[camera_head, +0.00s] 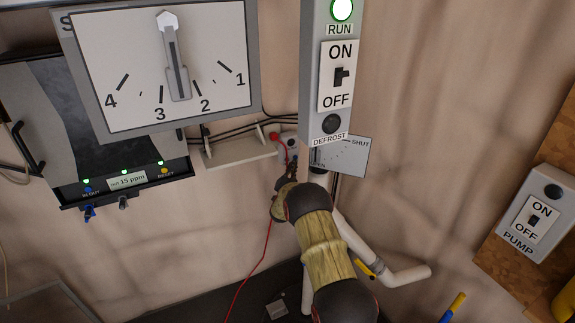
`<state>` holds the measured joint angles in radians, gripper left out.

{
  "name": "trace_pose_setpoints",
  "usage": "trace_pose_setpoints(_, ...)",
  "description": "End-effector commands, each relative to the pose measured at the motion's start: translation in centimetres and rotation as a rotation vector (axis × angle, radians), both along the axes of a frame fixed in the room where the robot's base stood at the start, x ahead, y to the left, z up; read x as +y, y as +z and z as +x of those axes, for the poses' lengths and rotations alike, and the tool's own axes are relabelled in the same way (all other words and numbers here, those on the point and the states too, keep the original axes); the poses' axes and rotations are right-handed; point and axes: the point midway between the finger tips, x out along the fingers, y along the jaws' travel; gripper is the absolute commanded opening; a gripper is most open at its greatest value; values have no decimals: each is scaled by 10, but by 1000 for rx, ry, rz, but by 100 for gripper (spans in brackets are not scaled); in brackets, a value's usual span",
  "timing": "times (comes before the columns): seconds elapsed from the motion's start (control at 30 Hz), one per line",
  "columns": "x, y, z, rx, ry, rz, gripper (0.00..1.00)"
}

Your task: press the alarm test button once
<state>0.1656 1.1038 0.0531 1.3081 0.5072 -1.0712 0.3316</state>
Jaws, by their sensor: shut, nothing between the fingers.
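No label reading alarm test is legible, so I cannot tell which control is the alarm test button. A small grey box (291,145) with a red plug and dark round spots is on the wall, partly hidden behind the switch panel's edge. My gripper (290,170) is shut and empty, just below this box. I cannot tell whether its fingertips touch anything. To the left, a dark unit has a front strip (128,182) with green lights, a "15 ppm" display and a small yellow button labelled RESET (164,170).
A tall grey panel (311,70) has a RUN light, an ON/OFF switch and a black DEFROST button (332,124). A SHUT-marked plate (352,157), white pipes (400,276) and a pump switch box (536,214) are to the right. A red wire (252,275) hangs left of my arm.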

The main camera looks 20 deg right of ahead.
Motion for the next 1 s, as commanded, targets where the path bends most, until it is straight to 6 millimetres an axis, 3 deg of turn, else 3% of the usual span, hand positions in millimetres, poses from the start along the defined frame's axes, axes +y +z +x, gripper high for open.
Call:
trace_pose_setpoints(0.23, 0, 0, 10, -1, 0, 1, 0)
trace_pose_setpoints(1.0, 1, 1, 11, -1, 0, 1, 0)
